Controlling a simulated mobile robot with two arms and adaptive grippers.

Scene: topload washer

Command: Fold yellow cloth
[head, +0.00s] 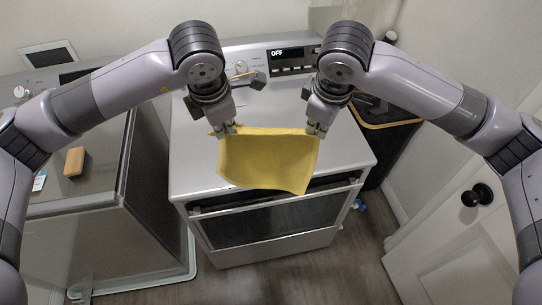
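The yellow cloth (266,160) hangs spread out in front of and above the white machine's top. My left gripper (225,130) is shut on the cloth's upper left corner. My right gripper (316,131) is shut on its upper right corner. The top edge runs nearly straight between the two grippers, and the lower edge hangs free, dipping toward the lower right. The cloth hides part of the machine's top and front edge.
The white machine (190,165) has a control panel reading OFF (290,58). A grey top-load washer (100,190) stands at left with a tan block (75,161) on it. A dark bin (385,125) and a white door (470,245) are at right.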

